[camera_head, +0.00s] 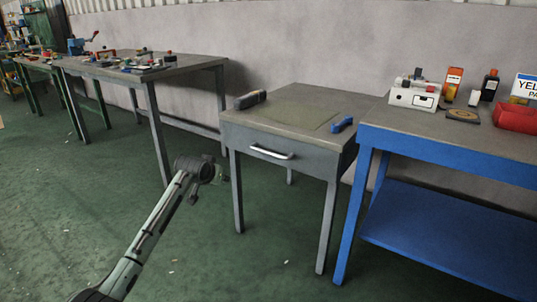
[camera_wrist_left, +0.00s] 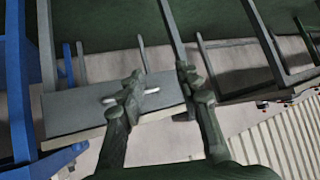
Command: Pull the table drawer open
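The grey table (camera_head: 325,175) stands in the middle of the head view. Its drawer (camera_head: 256,139) has a front that looks flush with the table, so it appears shut. A pale bar handle (camera_head: 271,152) runs across the drawer front. My left gripper (camera_head: 212,171) is in front of the table, left of and below the handle, apart from it. In the left wrist view, which is turned upside down, the two fingers (camera_wrist_left: 160,78) are spread with nothing between them. One finger partly covers the handle (camera_wrist_left: 151,91) there. My right gripper is in neither view.
A blue workbench (camera_head: 450,155) stands close at the right, with several items on it. A dark block (camera_head: 250,100) and a blue tool (camera_head: 342,125) lie on the table top. A grey workbench (camera_head: 185,68) is at the back left. The green floor before the drawer is clear.

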